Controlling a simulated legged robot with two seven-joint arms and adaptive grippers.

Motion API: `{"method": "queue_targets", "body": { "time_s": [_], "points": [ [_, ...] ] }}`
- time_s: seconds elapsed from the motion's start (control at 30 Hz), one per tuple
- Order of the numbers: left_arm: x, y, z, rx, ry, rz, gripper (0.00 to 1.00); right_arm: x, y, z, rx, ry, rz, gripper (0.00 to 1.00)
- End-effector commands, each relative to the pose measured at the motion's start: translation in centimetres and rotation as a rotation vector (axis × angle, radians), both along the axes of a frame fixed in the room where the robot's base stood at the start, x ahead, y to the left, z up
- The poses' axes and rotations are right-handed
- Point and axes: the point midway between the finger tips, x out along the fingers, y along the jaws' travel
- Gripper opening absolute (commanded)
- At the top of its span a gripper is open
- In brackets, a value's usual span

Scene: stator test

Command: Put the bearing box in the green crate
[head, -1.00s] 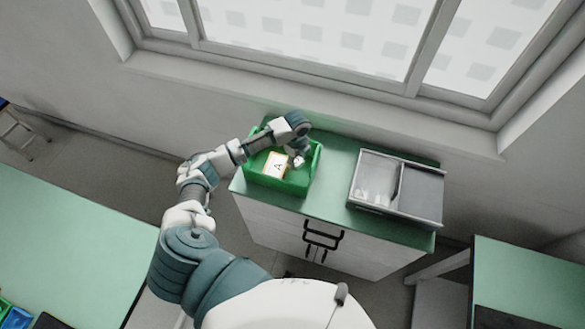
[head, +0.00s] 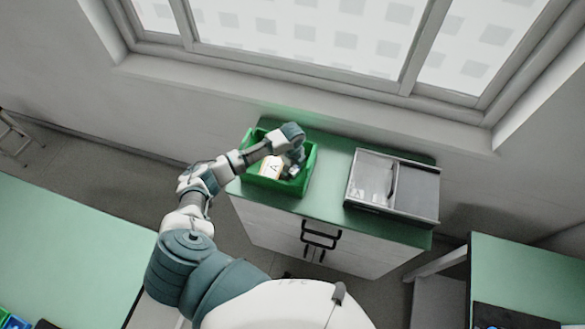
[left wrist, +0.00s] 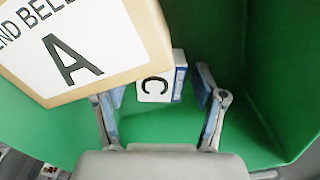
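The green crate (head: 262,181) stands on the left of the green-topped cabinet; its inside fills much of the left wrist view (left wrist: 275,90). A small white and blue box (left wrist: 155,86) marked C, apparently the bearing box, is inside the crate. In the left wrist view it lies between and beyond the fingertips, with a gap on each side. My left gripper (left wrist: 160,100) is open and reaches down into the crate; it also shows in the head view (head: 293,168). The small box cannot be made out clearly in the head view. My right gripper is not in view.
A larger tan box (left wrist: 72,45) marked A with "END BELL" lettering is in the crate beside the small box; it also shows in the head view (head: 270,168). A grey divided tray (head: 390,211) stands on the cabinet's right. Cabinet top (head: 328,175) is clear between them.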

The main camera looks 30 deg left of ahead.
Motion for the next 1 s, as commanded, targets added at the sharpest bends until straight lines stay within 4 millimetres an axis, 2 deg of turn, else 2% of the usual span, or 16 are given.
{"method": "queue_targets", "body": {
  "time_s": [0.27, 0.37, 0.7, 0.83, 1.0],
  "points": [
    [0.1, 0.0, 0.7, 0.0, -0.002, 0.0, 0.7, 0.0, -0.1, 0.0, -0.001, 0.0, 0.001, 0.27],
    [0.1, 0.0, 2.2, -0.001, -0.004, 0.001, 0.7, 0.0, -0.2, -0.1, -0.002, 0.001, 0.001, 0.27],
    [0.1, 0.0, 9.6, -0.001, -0.004, 0.001, 0.7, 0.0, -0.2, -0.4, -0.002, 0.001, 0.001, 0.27],
    [0.1, 0.0, 11.3, 0.0, -0.001, 0.0, 0.7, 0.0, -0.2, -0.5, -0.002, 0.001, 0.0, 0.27],
    [0.1, 0.0, 12.2, 0.0, 0.0, 0.0, 0.7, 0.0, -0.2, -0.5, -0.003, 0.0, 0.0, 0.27]
  ]
}}
